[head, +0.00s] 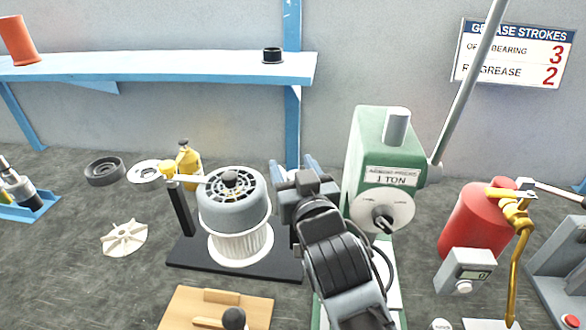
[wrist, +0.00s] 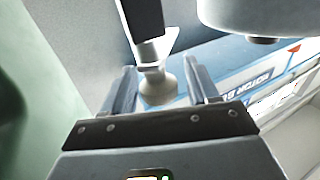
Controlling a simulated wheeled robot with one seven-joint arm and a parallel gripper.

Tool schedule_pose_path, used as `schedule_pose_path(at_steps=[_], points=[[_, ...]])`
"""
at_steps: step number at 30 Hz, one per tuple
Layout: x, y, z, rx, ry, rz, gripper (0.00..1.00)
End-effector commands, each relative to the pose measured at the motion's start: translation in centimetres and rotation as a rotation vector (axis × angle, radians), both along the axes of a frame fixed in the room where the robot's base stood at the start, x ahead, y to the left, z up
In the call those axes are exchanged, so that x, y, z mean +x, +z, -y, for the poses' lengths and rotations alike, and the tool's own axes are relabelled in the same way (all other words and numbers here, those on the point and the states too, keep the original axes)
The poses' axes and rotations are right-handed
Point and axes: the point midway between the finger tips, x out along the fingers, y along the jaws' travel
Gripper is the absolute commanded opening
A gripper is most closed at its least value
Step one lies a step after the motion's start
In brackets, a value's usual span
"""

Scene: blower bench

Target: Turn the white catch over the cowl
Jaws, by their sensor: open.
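In the wrist view the white catch (wrist: 152,50) sits at the end of a dark post, with a pale round knob (wrist: 158,87) on it. The knob lies between the two fingers of my gripper (wrist: 160,90), with a visible gap to each finger. My gripper is open and also shows in the head view (head: 297,172), just right of the cowl. The grey cowl (head: 232,212) sits on a white pleated cylinder; its edge also shows in the wrist view (wrist: 260,14), apart from the white catch.
A yellow-knobbed catch (head: 168,168) stands on a black post left of the cowl. A green press (head: 380,150) stands close to the right of my gripper. A yellow bottle (head: 188,165) is behind the cowl; a wooden board (head: 262,310) is in front.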

Motion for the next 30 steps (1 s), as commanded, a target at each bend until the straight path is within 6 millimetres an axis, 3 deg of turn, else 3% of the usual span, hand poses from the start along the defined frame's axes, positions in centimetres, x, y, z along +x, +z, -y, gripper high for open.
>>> schedule_pose_path(at_steps=[15, 30], points=[[-6.6, -0.2, 2.5, 0.001, 0.0, -0.001, 0.59], [-7.1, -0.2, 2.9, -0.003, -0.007, -0.004, 0.58]])
